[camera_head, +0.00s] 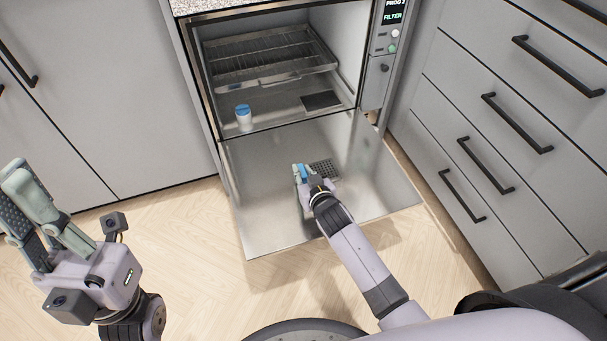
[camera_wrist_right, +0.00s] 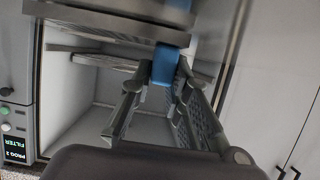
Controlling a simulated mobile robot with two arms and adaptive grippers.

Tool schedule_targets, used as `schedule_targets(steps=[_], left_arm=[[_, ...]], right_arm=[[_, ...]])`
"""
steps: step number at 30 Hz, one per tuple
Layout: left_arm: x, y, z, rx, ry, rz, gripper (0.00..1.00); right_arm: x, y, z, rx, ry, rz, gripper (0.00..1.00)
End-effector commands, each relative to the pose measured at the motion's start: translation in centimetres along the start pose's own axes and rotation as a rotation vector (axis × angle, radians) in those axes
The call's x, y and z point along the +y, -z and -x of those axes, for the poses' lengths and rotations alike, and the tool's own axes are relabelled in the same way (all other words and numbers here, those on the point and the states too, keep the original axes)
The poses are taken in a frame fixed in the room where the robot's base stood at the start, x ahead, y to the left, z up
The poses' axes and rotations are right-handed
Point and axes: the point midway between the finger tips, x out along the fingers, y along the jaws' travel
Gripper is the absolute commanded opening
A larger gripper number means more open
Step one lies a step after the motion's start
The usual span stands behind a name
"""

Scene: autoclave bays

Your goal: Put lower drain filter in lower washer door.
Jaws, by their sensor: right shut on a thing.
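My right gripper (camera_head: 303,173) is over the lower washer door (camera_head: 280,222), which is folded down flat and open. It is shut on a small blue piece, which I take to be part of the lower drain filter (camera_head: 304,172). The blue piece also shows between the fingers in the right wrist view (camera_wrist_right: 166,66). The fingers hide most of it, and I cannot tell whether it touches the door. A dark perforated square (camera_head: 325,170) is on the door just right of the gripper. My left gripper (camera_head: 20,205) is at the far left, empty, fingers seemingly parted.
Inside the chamber are a wire rack (camera_head: 272,58), a white blue-capped container (camera_head: 243,119) and a dark square (camera_head: 321,100). A control panel (camera_head: 391,30) reads "FILTER". Handled drawers (camera_head: 480,130) stand close on the right; cabinets are on the left. The wooden floor in front is clear.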

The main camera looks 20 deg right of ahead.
Motion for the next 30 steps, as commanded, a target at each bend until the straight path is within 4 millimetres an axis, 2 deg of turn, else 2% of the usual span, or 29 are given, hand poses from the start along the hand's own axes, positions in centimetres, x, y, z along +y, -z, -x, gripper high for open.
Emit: schedule_targets(steps=[5,6,14,25,30], left_arm=[[0.0,-0.1,0.2,-0.001,0.000,0.000,0.00],[0.0,-0.1,0.1,-0.001,-0.001,0.000,0.00],[0.0,-0.1,0.1,-0.001,-0.001,0.000,0.00],[0.0,0.0,-0.2,-0.001,-0.001,0.000,0.00],[0.0,0.3,-1.6,-0.001,0.000,0.000,0.00]], right_arm=[[0.0,-0.3,-0.1,0.000,0.000,0.000,0.00],[0.0,-0.2,-0.1,0.000,0.000,0.000,0.19],[0.0,-0.2,-0.1,-0.001,0.000,0.000,0.36],[0.0,0.2,0.1,0.000,0.000,0.001,0.36],[0.0,0.2,2.8,-0.004,0.001,-0.001,0.36]])
